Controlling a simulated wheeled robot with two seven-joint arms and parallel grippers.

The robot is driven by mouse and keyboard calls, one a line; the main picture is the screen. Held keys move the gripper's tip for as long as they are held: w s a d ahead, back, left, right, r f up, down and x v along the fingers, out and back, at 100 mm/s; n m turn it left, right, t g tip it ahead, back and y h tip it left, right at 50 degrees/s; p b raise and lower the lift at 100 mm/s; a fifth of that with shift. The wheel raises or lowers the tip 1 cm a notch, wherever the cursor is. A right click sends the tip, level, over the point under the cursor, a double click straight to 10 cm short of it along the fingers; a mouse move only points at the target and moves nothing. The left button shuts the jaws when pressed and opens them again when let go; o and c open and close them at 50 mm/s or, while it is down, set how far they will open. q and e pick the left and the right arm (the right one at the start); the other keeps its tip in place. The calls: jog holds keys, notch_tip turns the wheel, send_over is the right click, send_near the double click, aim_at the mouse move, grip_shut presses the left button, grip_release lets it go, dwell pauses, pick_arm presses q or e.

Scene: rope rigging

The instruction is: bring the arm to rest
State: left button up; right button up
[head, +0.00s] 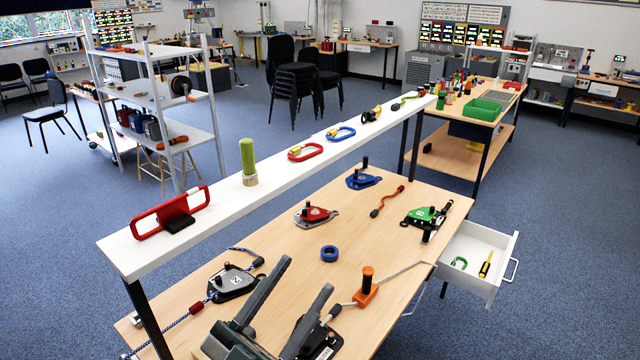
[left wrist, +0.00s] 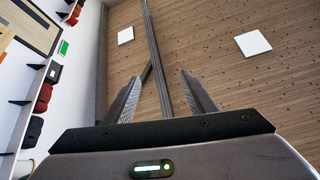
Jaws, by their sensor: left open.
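My left gripper (head: 306,274) rises from the bottom edge of the head view, in front of the near end of the wooden workbench (head: 290,225). Its two dark fingers stand apart with nothing between them. In the left wrist view the two fingers (left wrist: 162,75) are also spread and empty, against a wood-slat surface with white square panels. My gripper hides part of the near bench top and part of a black block there. My right gripper does not show in the head view.
A white raised shelf (head: 215,205) crosses above the bench's left side. A grey pulley (head: 233,281) with blue rope and an orange-handled lever (head: 366,287) lie close to my gripper. An open white drawer (head: 460,278) juts out at right. Bare bench lies around the blue ring (head: 329,254).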

pick_arm(q)
jog(key=w+a+f+n+t+y, duration=0.2)
jog(key=w+a+f+n+y, duration=0.2)
jog(key=a+f+n+y, duration=0.65)
jog(key=s+a+f+g+y, duration=0.3)
jog(key=a+f+g+y, duration=0.35)
jog(key=f, duration=0.55)
jog(key=s+a+f+m+g, duration=0.1)
jog(key=s+f+g, duration=0.4)
jog(key=s+f, duration=0.45)
jog(key=s+a+f+g, duration=0.1)
jog(key=s+f+g, duration=0.5)
jog(key=s, duration=0.6)
notch_tip(320, 180, down, 32)
jog(key=b, duration=0.4)
jog(key=s+a+f+g+b, duration=0.1)
jog(key=s+f+b, duration=0.1)
jog(key=s+f, duration=0.8)
jog(key=s+a+f+g+b, duration=0.1)
jog(key=s+a+f+b, duration=0.1)
jog(key=s+f, duration=0.7)
notch_tip(320, 180, down, 5)
jog(key=shift+s+r+m+b, duration=0.1)
jog(key=shift+s+m+b, duration=0.2)
jog(key=shift+s+m, duration=0.05)
